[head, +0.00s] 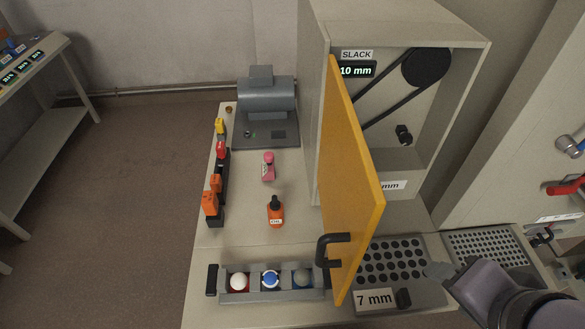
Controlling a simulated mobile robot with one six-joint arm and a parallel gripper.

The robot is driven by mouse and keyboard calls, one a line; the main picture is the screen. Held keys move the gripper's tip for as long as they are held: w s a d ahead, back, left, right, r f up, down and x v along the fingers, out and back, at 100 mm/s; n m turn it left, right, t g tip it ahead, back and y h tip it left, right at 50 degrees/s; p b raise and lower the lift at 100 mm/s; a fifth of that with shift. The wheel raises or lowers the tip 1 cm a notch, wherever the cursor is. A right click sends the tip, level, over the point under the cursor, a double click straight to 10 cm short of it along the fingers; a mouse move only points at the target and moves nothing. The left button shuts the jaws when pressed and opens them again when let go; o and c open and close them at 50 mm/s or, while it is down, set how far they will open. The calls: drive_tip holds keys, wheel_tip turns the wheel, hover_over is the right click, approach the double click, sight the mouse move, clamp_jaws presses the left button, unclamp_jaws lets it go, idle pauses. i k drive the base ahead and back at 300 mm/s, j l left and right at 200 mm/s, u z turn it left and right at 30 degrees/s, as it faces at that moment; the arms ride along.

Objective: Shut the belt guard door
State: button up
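The belt guard door (346,170) is a yellow panel standing open, swung out from the left edge of the grey guard housing (312,120). Its black handle (332,248) is on the door's left face near the free edge, low down. Inside the housing, a black belt (390,105) runs over a pulley (427,67). My gripper (436,272) is at the lower right, to the right of the door and apart from it, over the perforated plates. Its fingers are small and seen at an angle, so their opening is unclear. Nothing is seen held.
A perforated plate (420,296) lies right of the door. A shelf (40,140) stands far left; the floor between is clear.

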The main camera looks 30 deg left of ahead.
sight(353, 201)
drive_tip(key=k+u, duration=0.1)
drive_tip(key=u, duration=0.7)
drive_tip(key=k+j+u, duration=0.15)
drive_tip(key=u, duration=0.25)
drive_tip(key=j+u, duration=0.1)
drive_tip(key=u, duration=0.3)
drive_tip(key=k+j, duration=0.05)
